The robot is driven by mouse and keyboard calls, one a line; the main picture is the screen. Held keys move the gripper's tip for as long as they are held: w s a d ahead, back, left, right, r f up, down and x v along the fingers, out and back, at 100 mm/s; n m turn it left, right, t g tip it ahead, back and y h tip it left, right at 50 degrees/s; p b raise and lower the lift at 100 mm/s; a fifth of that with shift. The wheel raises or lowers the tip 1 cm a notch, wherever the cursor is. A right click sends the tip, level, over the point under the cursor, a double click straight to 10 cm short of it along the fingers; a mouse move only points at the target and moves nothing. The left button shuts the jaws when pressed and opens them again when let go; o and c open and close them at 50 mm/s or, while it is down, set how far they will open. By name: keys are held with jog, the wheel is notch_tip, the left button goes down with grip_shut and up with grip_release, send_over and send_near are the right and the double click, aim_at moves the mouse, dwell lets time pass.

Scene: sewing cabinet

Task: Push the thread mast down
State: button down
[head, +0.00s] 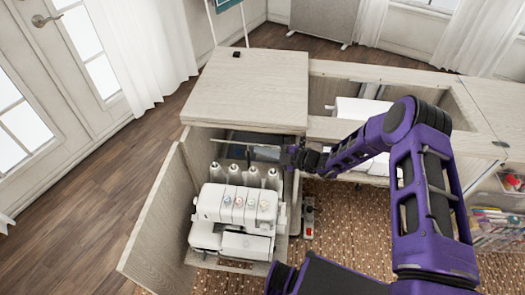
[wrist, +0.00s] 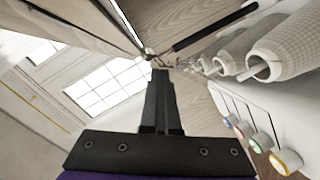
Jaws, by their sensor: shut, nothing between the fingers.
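The white overlock sewing machine (head: 235,210) stands in the open left cabinet bay, with several white thread cones (head: 233,174) behind it. The thread mast (head: 240,143) shows as a thin light bar above the cones in the head view. In the wrist view, a dark rod that looks like the mast (wrist: 215,25) runs to small metal loops near my fingertips. My gripper (head: 284,158) is at the right end of the bar, above the cones. In the wrist view my gripper (wrist: 160,78) is shut and empty. I cannot tell whether it touches the mast.
The cabinet's wooden top (head: 245,90) lies just behind the mast, with a small black object (head: 236,54) on it. The open cabinet door (head: 155,215) bounds the left side. A second white machine (head: 360,107) sits in the well at right. Wood floor (head: 85,215) is clear at left.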

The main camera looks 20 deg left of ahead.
jog(key=c, duration=1.6)
grip_release()
jog(key=c, duration=0.9)
grip_release()
jog(key=shift+c, duration=0.2)
jog(key=v, duration=1.7)
jog(key=shift+d+p, duration=0.25)
jog(key=shift+p, duration=0.2)
jog(key=shift+r, duration=0.1)
